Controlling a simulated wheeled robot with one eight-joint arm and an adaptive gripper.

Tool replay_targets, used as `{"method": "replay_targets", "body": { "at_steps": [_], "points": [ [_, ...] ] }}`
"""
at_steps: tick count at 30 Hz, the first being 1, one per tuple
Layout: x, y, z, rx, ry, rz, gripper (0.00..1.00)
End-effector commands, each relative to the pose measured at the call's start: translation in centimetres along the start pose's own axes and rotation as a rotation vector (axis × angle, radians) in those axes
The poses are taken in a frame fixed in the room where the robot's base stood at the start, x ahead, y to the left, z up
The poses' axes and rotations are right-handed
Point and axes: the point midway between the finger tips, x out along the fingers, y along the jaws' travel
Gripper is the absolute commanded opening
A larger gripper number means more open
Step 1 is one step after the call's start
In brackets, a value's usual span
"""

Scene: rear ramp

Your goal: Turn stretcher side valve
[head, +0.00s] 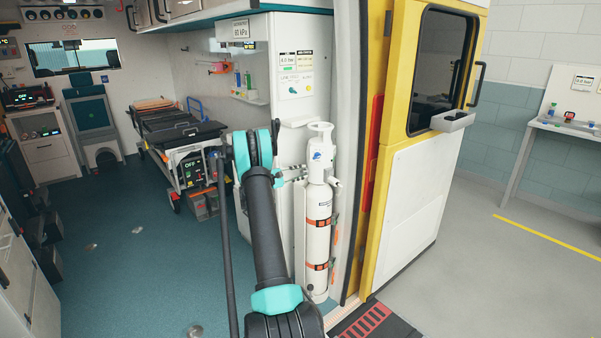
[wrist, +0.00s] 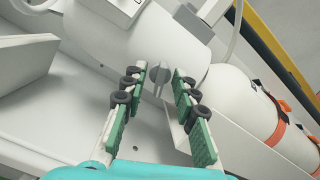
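In the wrist view a small grey valve knob (wrist: 159,78) sticks out of a rounded white body (wrist: 120,38). My gripper (wrist: 160,75) is open, with its two green-padded fingers on either side of the knob. A gap shows between the knob and each finger pad; how far the fingertips reach past it is hard to tell. In the head view a white gas cylinder (head: 317,220) stands upright by the door frame. My gripper (head: 292,173) is at the left of the cylinder's upper part, mostly hidden by my arm.
Orange straps (head: 319,266) hold the cylinder. A white panel (head: 295,80) with gauge labels is above it. The stretcher (head: 182,140) stands further inside at left. The yellow door (head: 405,75) is open at right. The blue floor (head: 130,260) at left is mostly clear.

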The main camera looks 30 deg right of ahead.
Motion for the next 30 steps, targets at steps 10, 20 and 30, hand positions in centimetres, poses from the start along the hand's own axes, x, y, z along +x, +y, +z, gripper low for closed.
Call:
{"method": "replay_targets", "body": {
  "at_steps": [10,20,30],
  "points": [
    [0.00,0.03,0.01,0.000,0.000,0.000,0.00],
    [0.00,0.08,0.02,0.104,0.000,0.002,0.00],
    [0.01,0.14,0.02,0.172,0.000,0.003,0.00]
  ]
}}
